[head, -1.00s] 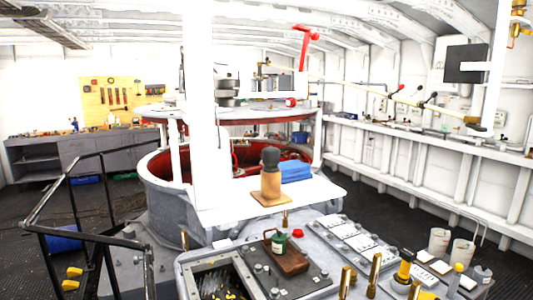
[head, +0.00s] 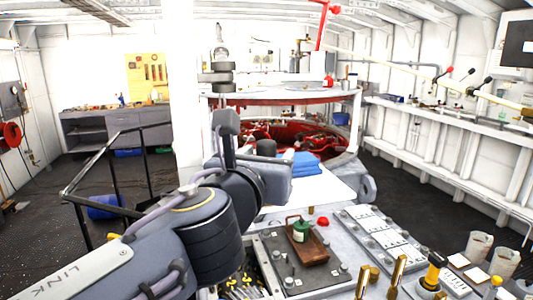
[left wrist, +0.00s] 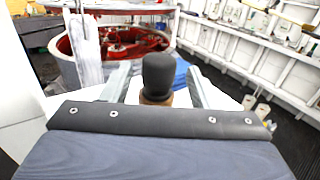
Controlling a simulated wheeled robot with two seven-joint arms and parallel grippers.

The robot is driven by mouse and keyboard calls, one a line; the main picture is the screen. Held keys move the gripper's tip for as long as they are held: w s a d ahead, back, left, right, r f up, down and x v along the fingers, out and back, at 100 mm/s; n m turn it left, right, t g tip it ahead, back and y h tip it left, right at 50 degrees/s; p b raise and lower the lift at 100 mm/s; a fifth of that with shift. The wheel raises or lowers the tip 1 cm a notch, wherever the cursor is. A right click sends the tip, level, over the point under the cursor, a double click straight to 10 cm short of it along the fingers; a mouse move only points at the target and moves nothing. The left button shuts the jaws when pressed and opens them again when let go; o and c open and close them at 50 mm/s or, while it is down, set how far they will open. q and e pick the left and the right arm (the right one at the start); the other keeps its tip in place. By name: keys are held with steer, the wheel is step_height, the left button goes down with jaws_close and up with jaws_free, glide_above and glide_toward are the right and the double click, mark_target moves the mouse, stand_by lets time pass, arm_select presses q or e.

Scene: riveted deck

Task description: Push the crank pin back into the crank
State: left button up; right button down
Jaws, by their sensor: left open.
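A dark rounded knob on a wooden base stands on the white shelf; its dark top (head: 266,147) shows just behind my left gripper, which hides its base in the head view. In the left wrist view the dark top (left wrist: 158,75) stands upright between the two spread fingers. My left gripper (left wrist: 160,92) is open around it, with no clear contact visible. A red bar (head: 322,25) with a red ball at its end rises above the round machine at the back; it may be the crank. I cannot make out the crank pin. My right gripper is not in view.
A blue folded cloth (head: 303,163) lies behind the knob on the white shelf (head: 325,190). Black railings stand at the left; white wall shelves run along the right.

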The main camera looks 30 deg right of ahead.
arm_select(q)
steer(key=shift+x, duration=1.5)
steer(key=shift+a, duration=0.2)
steer(key=c, duration=1.1)
steer(key=shift+r, duration=0.1)
